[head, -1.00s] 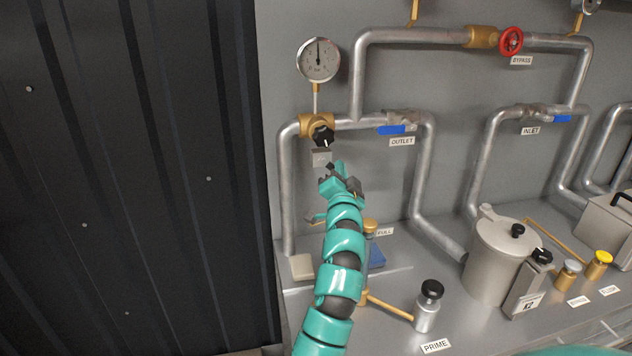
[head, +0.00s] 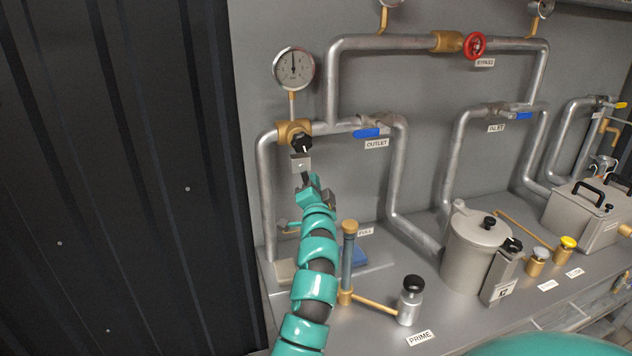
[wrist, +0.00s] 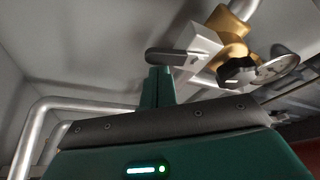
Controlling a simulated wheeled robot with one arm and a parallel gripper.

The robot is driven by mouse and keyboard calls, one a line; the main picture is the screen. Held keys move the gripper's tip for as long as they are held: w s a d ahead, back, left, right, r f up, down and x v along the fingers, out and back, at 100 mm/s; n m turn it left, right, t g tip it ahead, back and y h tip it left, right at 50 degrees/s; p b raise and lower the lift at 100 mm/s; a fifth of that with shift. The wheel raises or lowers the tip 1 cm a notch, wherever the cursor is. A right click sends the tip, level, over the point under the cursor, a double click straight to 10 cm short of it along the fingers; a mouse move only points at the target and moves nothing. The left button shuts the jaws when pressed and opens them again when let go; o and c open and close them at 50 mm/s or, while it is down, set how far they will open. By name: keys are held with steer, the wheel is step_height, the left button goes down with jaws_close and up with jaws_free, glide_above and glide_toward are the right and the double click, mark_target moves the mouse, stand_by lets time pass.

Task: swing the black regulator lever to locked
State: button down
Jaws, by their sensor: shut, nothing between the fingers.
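The brass regulator (head: 290,130) sits on the left pipe below a gauge, with a black star knob (head: 302,143) and a pale grey block (head: 300,163) under it. The black lever (wrist: 170,57) sticks out from this block to the left in the wrist view. In the head view, a short dark bar that looks like the lever (head: 304,179) hangs below the block, partly behind my gripper. My gripper (head: 309,189) is shut and empty, just below the block. In the wrist view its green fingers (wrist: 158,84) end right at the lever; I cannot tell whether they touch.
The gauge (head: 294,67) is above the regulator. The blue outlet handle (head: 367,133) is to the right. A brass-capped upright cylinder (head: 348,250) stands right of my arm. A silver pot (head: 474,250) and a black-capped bottle (head: 411,300) stand on the bench. A dark ribbed panel (head: 120,180) fills the left.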

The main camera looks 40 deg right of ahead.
steer(key=p+v, duration=0.7)
steer(key=v, duration=1)
steer(key=shift+s, duration=0.2)
